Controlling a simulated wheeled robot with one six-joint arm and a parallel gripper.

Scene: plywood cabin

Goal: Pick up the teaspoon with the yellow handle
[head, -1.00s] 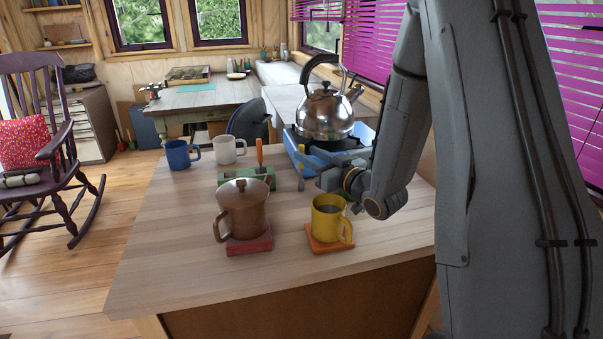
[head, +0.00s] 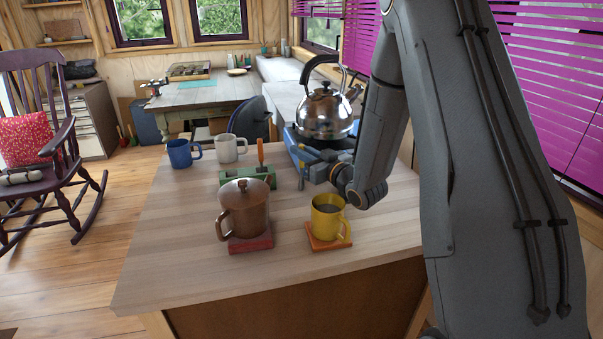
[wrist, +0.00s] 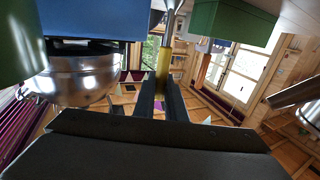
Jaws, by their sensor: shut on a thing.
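The teaspoon with the yellow handle (wrist: 163,66) is between my gripper's (wrist: 161,88) two dark fingers in the wrist view. The jaws are shut on the handle, and its silver metal part runs up to the top of the picture. In the head view the teaspoon (head: 301,178) shows as a thin, roughly upright strip at my gripper (head: 302,160), just right of the green holder (head: 247,179). The spoon's bowl is too small or hidden to make out. An orange-handled piece (head: 260,152) stands in the holder.
A steel kettle (head: 325,113) sits on a blue stove (head: 312,157) close behind my gripper. Blue (head: 181,153) and white (head: 227,149) mugs are behind left. The table's left front is clear.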

